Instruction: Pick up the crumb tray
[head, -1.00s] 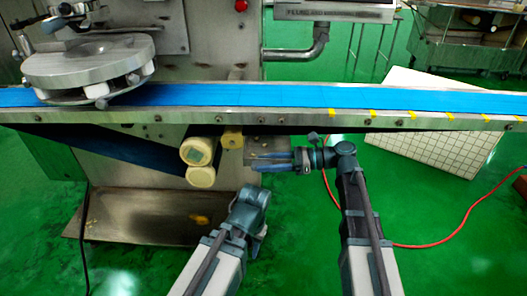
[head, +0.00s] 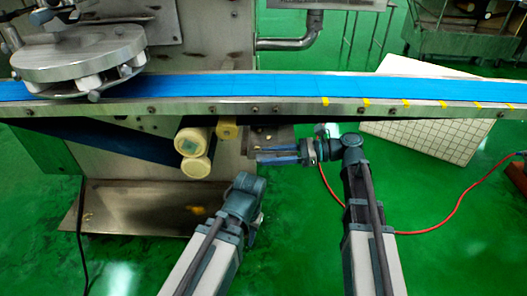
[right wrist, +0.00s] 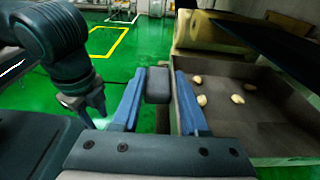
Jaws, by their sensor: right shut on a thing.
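The crumb tray (right wrist: 250,135) is a grey-brown open box with several pale crumbs on its floor, at the right of the right wrist view. In the head view a small part of it (head: 284,134) shows under the conveyor, right of the cream rollers; the belt frame hides much of it. My right gripper (head: 278,157) lies along the tray's near side. In the right wrist view its blue fingers (right wrist: 158,100) are shut on a grey block (right wrist: 158,84) beside the tray wall. My left gripper (head: 254,225) hangs low, apart from the tray; its jaws are not clear.
The blue conveyor belt (head: 230,87) runs above the tray. Cream rollers (head: 194,152) are just left of it, and a metal plate (head: 130,207) is lower left. A red cable (head: 430,231) lies on the open green floor at right.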

